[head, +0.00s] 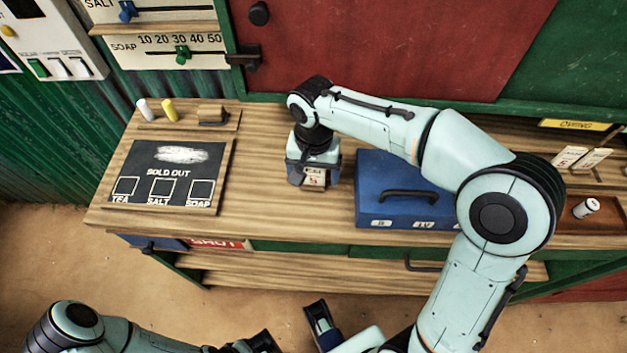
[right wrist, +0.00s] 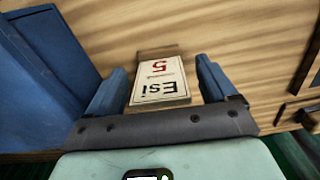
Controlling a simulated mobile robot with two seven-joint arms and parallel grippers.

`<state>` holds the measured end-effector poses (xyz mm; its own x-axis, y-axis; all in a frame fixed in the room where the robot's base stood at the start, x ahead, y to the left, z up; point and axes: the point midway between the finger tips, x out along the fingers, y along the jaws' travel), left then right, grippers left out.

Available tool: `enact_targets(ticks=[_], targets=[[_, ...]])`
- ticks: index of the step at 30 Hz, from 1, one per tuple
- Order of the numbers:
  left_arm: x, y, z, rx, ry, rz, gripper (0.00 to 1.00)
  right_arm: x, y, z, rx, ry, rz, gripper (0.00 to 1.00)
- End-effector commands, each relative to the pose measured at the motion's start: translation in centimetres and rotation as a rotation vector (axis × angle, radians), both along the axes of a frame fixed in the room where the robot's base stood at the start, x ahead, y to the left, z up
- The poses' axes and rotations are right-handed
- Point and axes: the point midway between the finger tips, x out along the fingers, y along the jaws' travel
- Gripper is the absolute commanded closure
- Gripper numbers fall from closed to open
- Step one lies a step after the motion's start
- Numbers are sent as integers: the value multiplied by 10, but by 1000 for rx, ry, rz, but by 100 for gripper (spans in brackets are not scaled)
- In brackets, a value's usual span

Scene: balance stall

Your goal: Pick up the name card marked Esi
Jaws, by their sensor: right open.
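The name card marked Esi (right wrist: 160,84) is white, with black "Esi" and a red 5. It appears upside down in the right wrist view, with a wooden piece (right wrist: 157,51) at its far edge. My right gripper (right wrist: 160,76) is open, one blue finger on each side of the card, with a gap on both sides. In the head view my right gripper (head: 313,180) points down at the counter, and the card (head: 314,174) shows partly between its fingers. Parts of my left arm show at the bottom of the head view; its jaw opening is not clear.
A blue case (head: 372,207) stands just right of the right gripper on the wooden counter (head: 270,215). A sold-out board (head: 168,165) lies to the left, below chalks and a wooden block (head: 213,114). Several cards (head: 569,156) stand at the right, partly beyond my arm.

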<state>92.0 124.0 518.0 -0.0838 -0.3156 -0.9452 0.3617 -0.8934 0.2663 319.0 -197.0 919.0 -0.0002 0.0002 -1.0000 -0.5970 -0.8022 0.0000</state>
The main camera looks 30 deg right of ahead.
Motion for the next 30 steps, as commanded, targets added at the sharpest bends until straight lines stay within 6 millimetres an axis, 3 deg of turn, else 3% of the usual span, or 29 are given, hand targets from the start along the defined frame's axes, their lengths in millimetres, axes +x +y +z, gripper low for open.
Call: enact_targets(ticks=[2, 8, 20, 26, 30], targets=[[0, 0, 0, 0, 0, 0, 100, 0, 0, 0, 0, 0, 0, 15], [0, 0, 0, 0, 1, 0, 100, 0, 0, 0, 0, 0, 0, 76], [-1, 0, 1, -1, 2, -1, 100, 1, 0, 6, 0, -2, -1, 75], [-2, 0, 5, -2, 9, -2, 100, 1, 0, 29, 0, -5, -1, 75], [-4, 0, 11, -3, 16, -4, 100, 1, 0, 59, 1, -6, 0, 75]])
